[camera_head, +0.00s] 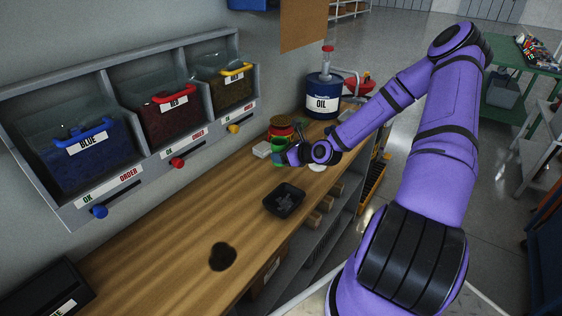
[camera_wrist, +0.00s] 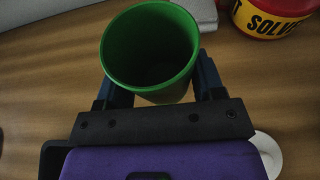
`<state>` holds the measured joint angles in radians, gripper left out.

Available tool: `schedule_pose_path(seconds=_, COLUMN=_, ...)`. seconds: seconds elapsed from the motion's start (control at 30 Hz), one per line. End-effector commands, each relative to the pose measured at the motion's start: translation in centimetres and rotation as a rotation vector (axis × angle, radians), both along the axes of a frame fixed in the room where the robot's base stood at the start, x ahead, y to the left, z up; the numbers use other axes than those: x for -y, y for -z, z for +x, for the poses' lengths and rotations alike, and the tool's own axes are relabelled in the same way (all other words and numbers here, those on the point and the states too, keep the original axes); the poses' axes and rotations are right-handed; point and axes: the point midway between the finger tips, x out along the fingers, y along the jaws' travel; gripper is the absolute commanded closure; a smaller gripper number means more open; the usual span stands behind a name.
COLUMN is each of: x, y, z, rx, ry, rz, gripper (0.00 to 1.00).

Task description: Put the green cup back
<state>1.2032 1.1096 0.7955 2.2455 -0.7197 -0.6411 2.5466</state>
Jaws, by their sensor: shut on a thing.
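The green cup (camera_wrist: 148,50) is between the two fingers of my gripper (camera_wrist: 152,92), which is shut on it. In the wrist view the cup's open mouth faces the camera, and its inside looks empty. In the head view the cup (camera_head: 278,145) shows as a small green patch at my gripper (camera_head: 281,157), over the far part of the wooden bench (camera_head: 165,232). I cannot tell whether the cup's base touches the bench.
A red and yellow solvent can (camera_wrist: 272,15) stands close by, also seen in the head view (camera_head: 281,124). A blue oil drum (camera_head: 321,98) stands behind. A black tray (camera_head: 284,200) and a dark patch (camera_head: 222,257) are nearer. Bins (camera_head: 75,155) line the wall.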

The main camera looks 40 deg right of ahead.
Motion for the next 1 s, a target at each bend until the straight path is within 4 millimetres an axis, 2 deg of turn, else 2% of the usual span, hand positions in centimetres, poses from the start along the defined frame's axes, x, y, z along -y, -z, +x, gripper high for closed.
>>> schedule_pose_path(seconds=0.17, x=-0.4, y=0.3, z=0.4, rx=0.000, ry=0.001, rz=0.001, gripper=0.66)
schedule_pose_path(seconds=0.47, x=-0.4, y=3.5, z=0.4, rx=0.000, ry=0.000, rz=0.000, gripper=0.66)
schedule_pose_path(seconds=0.83, x=-0.3, y=3.9, z=0.4, rx=0.000, ry=0.001, rz=0.001, gripper=0.66)
schedule_pose_path(seconds=0.87, x=-0.3, y=3.9, z=0.4, rx=0.000, ry=0.001, rz=0.000, gripper=0.33)
schedule_pose_path(seconds=0.93, x=-0.3, y=3.8, z=0.4, rx=0.000, ry=0.001, rz=0.000, gripper=0.17)
schedule_pose_path(seconds=0.97, x=-0.3, y=3.8, z=0.4, rx=0.000, ry=0.001, rz=0.000, gripper=0.12)
schedule_pose_path(seconds=1.0, x=-0.3, y=3.8, z=0.4, rx=0.000, ry=0.001, rz=0.000, gripper=0.12)
